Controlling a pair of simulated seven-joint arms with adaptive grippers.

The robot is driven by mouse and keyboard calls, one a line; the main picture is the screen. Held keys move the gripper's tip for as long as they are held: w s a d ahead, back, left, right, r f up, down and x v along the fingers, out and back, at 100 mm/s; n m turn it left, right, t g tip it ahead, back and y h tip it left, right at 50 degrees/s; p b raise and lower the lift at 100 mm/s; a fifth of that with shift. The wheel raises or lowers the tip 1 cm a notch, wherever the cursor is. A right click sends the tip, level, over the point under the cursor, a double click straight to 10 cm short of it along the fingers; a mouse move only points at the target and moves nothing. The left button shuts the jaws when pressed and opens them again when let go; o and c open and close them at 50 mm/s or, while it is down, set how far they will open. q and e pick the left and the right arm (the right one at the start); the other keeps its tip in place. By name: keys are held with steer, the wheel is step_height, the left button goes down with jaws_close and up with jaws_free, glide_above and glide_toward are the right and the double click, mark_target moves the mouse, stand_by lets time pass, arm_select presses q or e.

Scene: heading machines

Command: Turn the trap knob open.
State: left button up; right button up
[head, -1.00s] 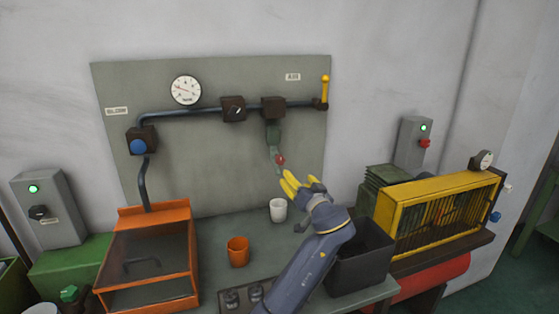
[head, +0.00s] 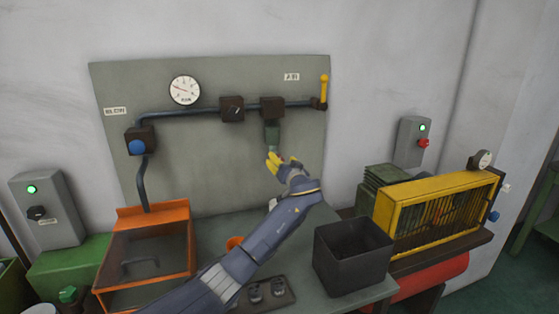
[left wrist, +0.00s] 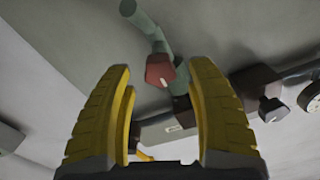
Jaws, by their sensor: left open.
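The trap is a green fitting (head: 272,136) hanging below the dark block on the board's pipe. Its red knob (left wrist: 160,70) shows in the left wrist view, between and beyond the fingertips; in the head view my gripper hides it. My left gripper (head: 279,161), with yellow ribbed fingers, is open at the trap's lower end. In the left wrist view the two fingers (left wrist: 160,80) stand apart on either side of the knob, with no clear contact. My right gripper is not in view.
A pressure gauge (head: 185,90), a dark knob (head: 232,108) and a yellow lever (head: 325,89) are on the board. My arm partly covers the orange cup (head: 234,241) and white cup. A black bin (head: 352,255) and yellow cage (head: 440,210) stand right.

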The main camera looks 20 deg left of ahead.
arm_select(q)
steer(key=shift+x, duration=1)
jaws_close()
